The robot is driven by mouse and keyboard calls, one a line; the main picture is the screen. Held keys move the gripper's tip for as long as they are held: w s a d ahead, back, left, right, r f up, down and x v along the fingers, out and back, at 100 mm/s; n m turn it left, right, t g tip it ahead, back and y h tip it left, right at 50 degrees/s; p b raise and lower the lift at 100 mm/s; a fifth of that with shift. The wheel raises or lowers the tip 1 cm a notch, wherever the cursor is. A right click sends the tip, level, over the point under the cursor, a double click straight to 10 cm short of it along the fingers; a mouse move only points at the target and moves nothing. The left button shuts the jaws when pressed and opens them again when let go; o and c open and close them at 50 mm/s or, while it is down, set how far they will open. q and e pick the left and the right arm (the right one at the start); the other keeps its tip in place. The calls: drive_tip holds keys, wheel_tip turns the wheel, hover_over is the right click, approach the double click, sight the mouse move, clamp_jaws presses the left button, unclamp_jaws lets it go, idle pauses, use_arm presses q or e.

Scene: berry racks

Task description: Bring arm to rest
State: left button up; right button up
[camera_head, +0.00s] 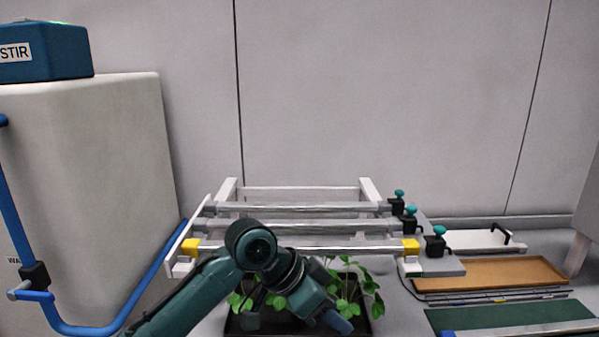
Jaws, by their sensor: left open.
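My left arm (190,298) comes in from the lower left and bends at a round dark joint in front of the rack. Its far end, with my left gripper (328,315), points down and right over a dark tray of green leafy plants (347,290). The gripper is open, with nothing seen in it. Its fingers are small and partly lost against the dark tray, so I cannot tell whether they touch the leaves. My right gripper is not in view.
A white rack (367,194) with several metal bars (300,226) stands behind the arm, with teal knobs (399,196) at its right. A pale cabinet (95,180) with a blue pipe (15,220) stands left. A brown tray (490,273) and a green mat (510,315) lie right.

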use_arm(q)
drive_tip(key=s+a+f+n+t, duration=0.3)
drive_tip(key=a+f+n, duration=0.1)
drive_tip(key=f, duration=0.5)
drive_tip(key=s+a+f+n+t, duration=0.2)
drive_tip(key=a+f+n+t, duration=0.15)
drive_tip(key=f, duration=0.65)
drive_tip(key=s+a+f+n+t+y, duration=0.2)
drive_tip(key=s+a+f, duration=0.5)
drive_tip(key=s+a, duration=0.5)
drive_tip(key=shift+s+a+f+n+t+y, duration=0.3)
drive_tip(key=shift+s+n+y, duration=0.45)
drive_tip(key=shift+y, duration=0.45)
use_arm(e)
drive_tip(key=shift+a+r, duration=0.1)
use_arm(q)
drive_tip(key=shift+r, duration=0.1)
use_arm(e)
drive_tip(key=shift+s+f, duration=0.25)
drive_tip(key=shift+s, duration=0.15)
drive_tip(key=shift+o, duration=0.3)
